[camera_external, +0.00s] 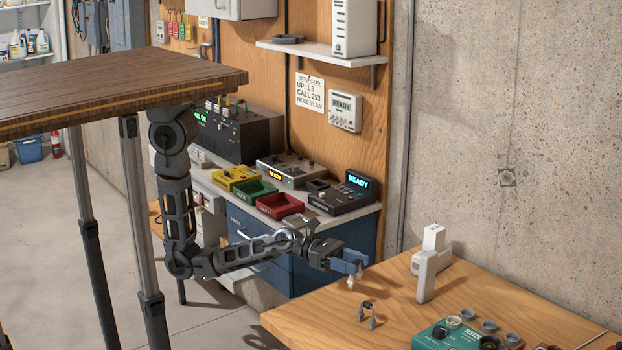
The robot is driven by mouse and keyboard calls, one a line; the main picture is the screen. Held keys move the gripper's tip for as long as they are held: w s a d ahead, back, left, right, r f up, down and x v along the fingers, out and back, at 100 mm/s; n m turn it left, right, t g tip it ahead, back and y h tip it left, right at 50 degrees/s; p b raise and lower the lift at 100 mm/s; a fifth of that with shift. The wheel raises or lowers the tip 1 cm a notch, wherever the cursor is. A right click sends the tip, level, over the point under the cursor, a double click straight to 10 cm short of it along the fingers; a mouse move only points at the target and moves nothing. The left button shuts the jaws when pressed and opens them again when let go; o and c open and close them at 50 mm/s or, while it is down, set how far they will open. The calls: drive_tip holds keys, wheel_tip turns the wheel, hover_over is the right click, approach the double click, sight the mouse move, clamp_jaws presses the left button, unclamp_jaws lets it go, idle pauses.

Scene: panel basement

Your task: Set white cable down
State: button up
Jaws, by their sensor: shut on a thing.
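My gripper (353,266) is at the right end of my arm, over the near-left part of the light wooden table (312,318). It is shut on a small white piece (351,283), which I take to be the white cable. The white piece hangs down from the blue-grey fingers. Only its lower part shows; the rest is hidden by the fingers. I cannot tell whether its lower end touches the table.
A small dark and grey two-legged item (367,312) stands just in front of the gripper. A white upright device (430,265) stands at right. A teal box (447,335) sits at the front. Coloured trays (280,205) lie on the bench behind. A dark tabletop (110,80) is above left.

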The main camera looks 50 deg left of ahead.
drive_tip(key=shift+w+a+f+b, duration=0.45)
drive_tip(key=shift+w+f, duration=0.45)
drive_tip(key=shift+f, duration=0.35)
drive_tip(key=shift+w+a+f+b, duration=0.3)
drive_tip(key=shift+w+f+b, duration=0.25)
drive_tip(key=shift+w+f, duration=0.6)
drive_tip(key=shift+w+a+f+b, duration=0.45)
drive_tip(key=shift+w+f, duration=0.25)
drive_tip(key=shift+f, duration=0.7)
drive_tip(key=o, duration=1.2)
drive_tip(key=shift+f, duration=0.1)
drive_tip(key=shift+o, duration=0.2)
drive_tip(key=b+v, duration=0.1)
drive_tip(key=v, duration=1.1)
